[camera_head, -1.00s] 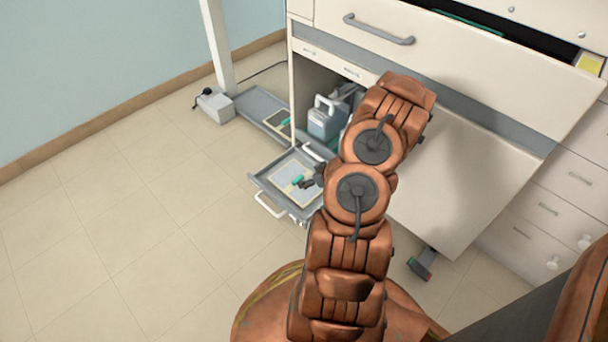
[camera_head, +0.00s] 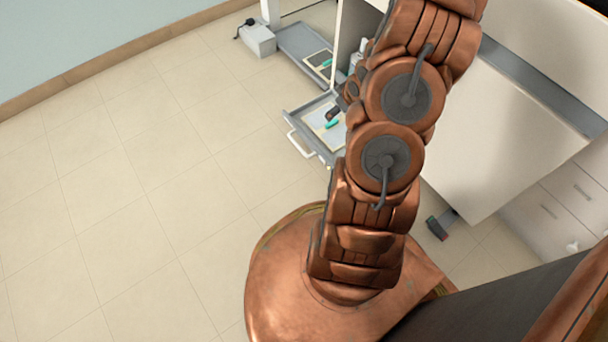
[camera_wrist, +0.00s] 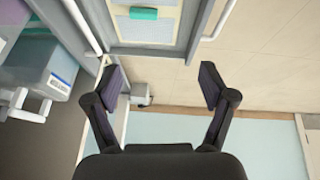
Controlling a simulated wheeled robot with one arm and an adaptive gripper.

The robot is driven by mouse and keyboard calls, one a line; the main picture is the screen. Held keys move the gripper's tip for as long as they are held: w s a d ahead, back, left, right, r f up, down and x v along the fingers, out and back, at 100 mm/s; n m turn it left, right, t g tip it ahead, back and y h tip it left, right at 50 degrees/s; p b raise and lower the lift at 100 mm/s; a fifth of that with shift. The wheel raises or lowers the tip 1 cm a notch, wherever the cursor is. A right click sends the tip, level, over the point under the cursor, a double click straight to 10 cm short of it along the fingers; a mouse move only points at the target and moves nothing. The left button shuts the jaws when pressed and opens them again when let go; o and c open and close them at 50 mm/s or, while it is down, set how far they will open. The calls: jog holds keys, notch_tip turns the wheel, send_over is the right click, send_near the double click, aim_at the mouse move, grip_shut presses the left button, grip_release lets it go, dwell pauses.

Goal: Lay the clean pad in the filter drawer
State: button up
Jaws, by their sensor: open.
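The pulled-out drawer (camera_head: 297,121) is a shallow grey tray with a white front handle, low at the cabinet. A pale pad (camera_head: 318,114) with a teal tab (camera_head: 331,124) lies in it. The pad (camera_wrist: 148,31) also shows at the top of the wrist view, inside the drawer's grey rim. My gripper (camera_wrist: 162,86) is open with nothing between its fingers, and the pad lies beyond the fingertips. In the head view my gripper (camera_head: 335,112) is small and partly hidden by my arm, over the drawer.
The floor tray (camera_head: 291,37) lies behind the drawer, beside a small grey box (camera_head: 259,40). A blue-grey container (camera_wrist: 45,72) stands at the left in the wrist view. The white cabinet panel (camera_head: 480,130) is right of my arm. The tiled floor (camera_head: 150,180) at left is clear.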

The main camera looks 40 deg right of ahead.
jog(key=s+a+r+g+h, duration=0.1)
jog(key=s+a+r+g, duration=0.25)
jog(key=a+r, duration=0.5)
jog(key=s+a+r+g, duration=0.2)
jog(key=s+a+r, duration=0.2)
jog(key=a+r, duration=0.45)
jog(key=s+a+r+g, duration=0.1)
jog(key=s+a+r, duration=0.3)
jog(key=s+a, duration=0.4)
jog(key=s+a+r+g+y, duration=0.1)
jog(key=s+a+r+g, duration=0.1)
jog(key=s+a+r, duration=0.3)
jog(key=s+a, duration=0.3)
jog(key=shift+s+r+y, duration=0.2)
jog(key=shift+s+y, duration=0.1)
jog(key=shift+s, duration=0.1)
jog(key=shift+r, duration=0.1)
